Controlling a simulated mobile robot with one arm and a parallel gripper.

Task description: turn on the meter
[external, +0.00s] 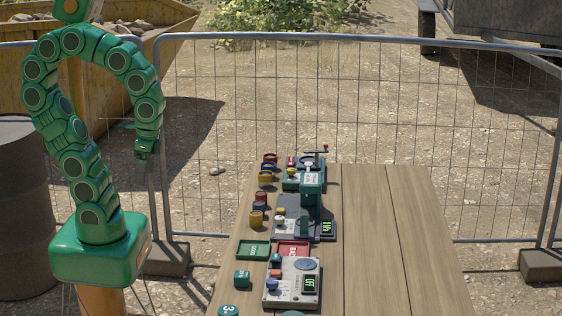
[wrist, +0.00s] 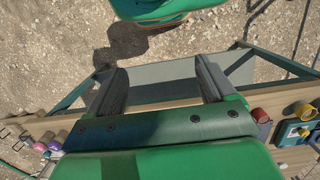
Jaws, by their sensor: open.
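The grey meter box (external: 284,292) sits near the front of the wooden table in the external view. Its small dark display (external: 310,284) seems to read OFF in green. A large blue round part (external: 304,264) and small orange and blue knobs are on its top. My gripper (external: 147,150) hangs in the air left of the table, well apart from the meter. In the wrist view my gripper (wrist: 160,85) is open, with nothing between its two fingers. I cannot make out the meter in the wrist view.
A second device (external: 290,222) with a lit display and a green upright stands behind the meter on the table (external: 375,250). The table's right side is clear. A wire fence (external: 350,120) runs behind.

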